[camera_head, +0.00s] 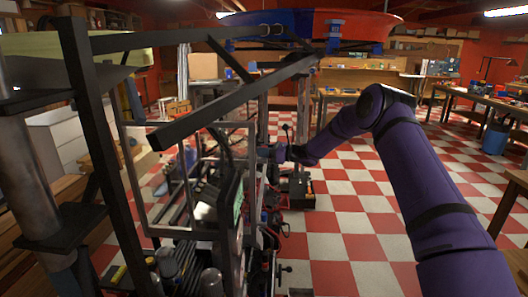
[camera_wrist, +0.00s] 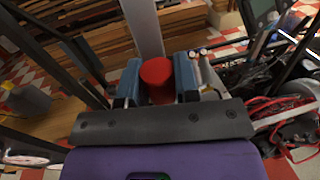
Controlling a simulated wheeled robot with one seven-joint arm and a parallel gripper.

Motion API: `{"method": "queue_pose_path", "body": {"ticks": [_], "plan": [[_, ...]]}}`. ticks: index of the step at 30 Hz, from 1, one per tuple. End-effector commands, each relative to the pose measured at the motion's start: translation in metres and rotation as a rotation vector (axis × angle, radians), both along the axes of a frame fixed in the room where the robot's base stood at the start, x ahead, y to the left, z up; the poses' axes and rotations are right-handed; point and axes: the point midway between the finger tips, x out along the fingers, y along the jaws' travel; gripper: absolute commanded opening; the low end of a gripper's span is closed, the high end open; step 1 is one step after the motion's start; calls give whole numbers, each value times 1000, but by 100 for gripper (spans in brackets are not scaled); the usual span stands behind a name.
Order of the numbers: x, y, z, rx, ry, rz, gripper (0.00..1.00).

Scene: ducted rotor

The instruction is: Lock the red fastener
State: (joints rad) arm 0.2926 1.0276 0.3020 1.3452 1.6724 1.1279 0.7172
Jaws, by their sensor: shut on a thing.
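The red fastener (camera_wrist: 157,80) is a red round-topped piece in the middle of the wrist view. My gripper (camera_wrist: 158,68) has a blue finger on each side of it and is shut on it. A grey upright bar (camera_wrist: 143,25) runs behind the fastener. The fastener's lower part and its seat are hidden by the fingers and the dark gripper plate. In the head view, my purple arm reaches in from the right, and my gripper (camera_head: 272,152) is at the right side of the dark metal frame (camera_head: 170,130). The fastener cannot be made out there.
Dark frame bars cross the left of the head view. Cables and machine parts (camera_wrist: 278,112) crowd the right of the wrist view, with red wires among them. Brown planks (camera_wrist: 60,118) lie at the left. The red-and-white checkered floor (camera_head: 360,220) is open at the right.

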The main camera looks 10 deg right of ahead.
Motion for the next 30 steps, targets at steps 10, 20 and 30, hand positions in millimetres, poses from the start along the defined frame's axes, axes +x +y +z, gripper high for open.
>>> {"method": "queue_pose_path", "body": {"ticks": [10,20,30], "plan": [[-3,0,0,-17,-56,0,0],[-12,3,-2,-89,-282,-2,0],[-25,7,-8,-189,-590,-1,0]]}}
